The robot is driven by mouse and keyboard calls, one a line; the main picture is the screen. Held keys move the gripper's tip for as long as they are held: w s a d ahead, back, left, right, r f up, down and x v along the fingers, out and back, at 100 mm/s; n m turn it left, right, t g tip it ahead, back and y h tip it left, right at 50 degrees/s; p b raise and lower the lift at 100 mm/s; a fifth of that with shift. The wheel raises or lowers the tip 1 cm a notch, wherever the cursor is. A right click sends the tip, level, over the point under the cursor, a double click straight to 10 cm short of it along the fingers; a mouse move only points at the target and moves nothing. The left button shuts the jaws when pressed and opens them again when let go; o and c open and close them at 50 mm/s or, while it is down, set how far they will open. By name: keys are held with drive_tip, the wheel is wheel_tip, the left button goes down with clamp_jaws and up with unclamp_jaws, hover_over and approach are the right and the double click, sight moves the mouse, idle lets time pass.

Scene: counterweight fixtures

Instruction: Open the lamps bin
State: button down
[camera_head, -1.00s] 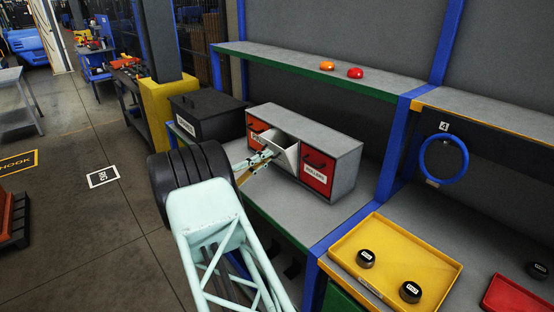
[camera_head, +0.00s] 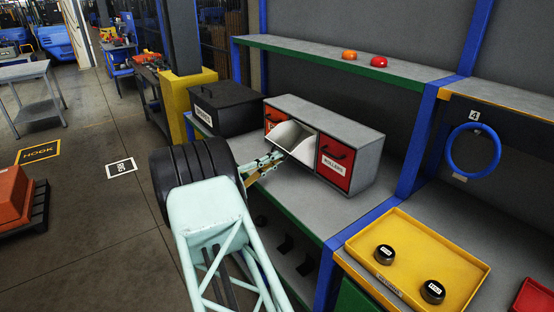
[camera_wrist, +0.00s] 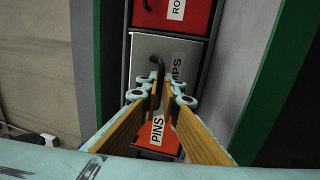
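The lamps bin (camera_head: 291,142) is the pale middle bin of a grey three-bin cabinet (camera_head: 365,142). It is tilted out, and its white inside shows in the head view. In the wrist view its front (camera_wrist: 150,47) carries a partly hidden label ending in "MPS" and a dark bar handle (camera_wrist: 157,72). My gripper (camera_head: 270,161) is at the front of this bin. In the wrist view the fingers of my gripper (camera_wrist: 162,92) lie on both sides of the handle and appear closed on it. The bin's contents cannot be made out.
A black lidded box (camera_head: 225,108) stands left of the cabinet. A yellow tray (camera_head: 455,250) with two dark round pieces is at the right. A shelf (camera_head: 335,60) runs above.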

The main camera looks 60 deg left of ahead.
drive_tip(key=shift+f, duration=0.45)
drive_tip(key=c, duration=2.9)
unclamp_jaws()
drive_tip(key=shift+w+f, duration=0.1)
drive_tip(key=shift+w, duration=0.1)
drive_tip(key=shift+o, duration=0.2)
drive_tip(key=shift+s, duration=0.2)
drive_tip(key=shift+s, duration=0.15)
drive_tip(key=v, duration=1.1)
drive_tip(key=shift+s, duration=0.25)
